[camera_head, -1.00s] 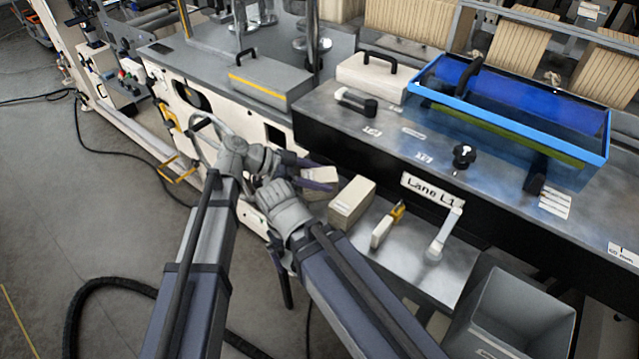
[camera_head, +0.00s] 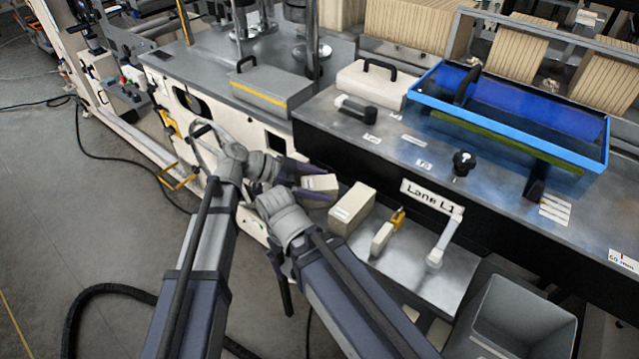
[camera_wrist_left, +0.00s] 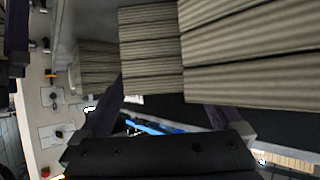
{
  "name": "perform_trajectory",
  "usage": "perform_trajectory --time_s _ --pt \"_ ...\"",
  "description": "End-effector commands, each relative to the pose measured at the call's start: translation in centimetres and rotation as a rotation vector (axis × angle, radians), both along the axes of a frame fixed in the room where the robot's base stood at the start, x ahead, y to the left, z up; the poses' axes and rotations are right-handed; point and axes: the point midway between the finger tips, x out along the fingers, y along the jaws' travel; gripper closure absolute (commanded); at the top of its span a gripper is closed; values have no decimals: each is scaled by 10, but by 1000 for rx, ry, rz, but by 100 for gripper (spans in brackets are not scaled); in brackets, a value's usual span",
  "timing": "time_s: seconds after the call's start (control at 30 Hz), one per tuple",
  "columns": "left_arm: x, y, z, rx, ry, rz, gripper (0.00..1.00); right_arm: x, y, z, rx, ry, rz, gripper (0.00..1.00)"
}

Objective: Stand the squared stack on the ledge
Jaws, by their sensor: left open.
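A pale cardboard stack (camera_head: 320,183) is at the left end of a low grey metal ledge (camera_head: 415,272). My left gripper (camera_head: 314,182) is open, with one dark finger on each side of this stack. In the left wrist view, the open fingers (camera_wrist_left: 160,105) show below the layered edges of a middle stack (camera_wrist_left: 150,50); contact cannot be told. A larger stack (camera_wrist_left: 250,45) and a smaller one (camera_wrist_left: 98,72) flank it. A bigger pale block (camera_head: 352,208) stands on the ledge to the right. My right arm ends close beside the left gripper; its fingertips are hidden in the head view.
A small pale block with a yellow part (camera_head: 383,236) and a light handle-like piece (camera_head: 443,243) occupy the ledge. The dark machine front with the Lane L1 label (camera_head: 432,197) rises behind. A grey bin (camera_head: 520,315) stands at the lower right.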

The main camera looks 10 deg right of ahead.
Motion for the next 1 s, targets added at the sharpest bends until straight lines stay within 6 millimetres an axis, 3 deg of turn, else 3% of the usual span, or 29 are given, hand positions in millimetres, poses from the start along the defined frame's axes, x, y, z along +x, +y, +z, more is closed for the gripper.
perform_trajectory --time_s 0.53,0.73,1.0 --pt "12 88 52 0 1 3 1 0 0 52 0 0 0 0" --pt "13 102 57 0 0 1 1 0 0 57 0 0 0 0" --pt "13 105 57 0 0 0 1 0 0 57 0 0 0 0"
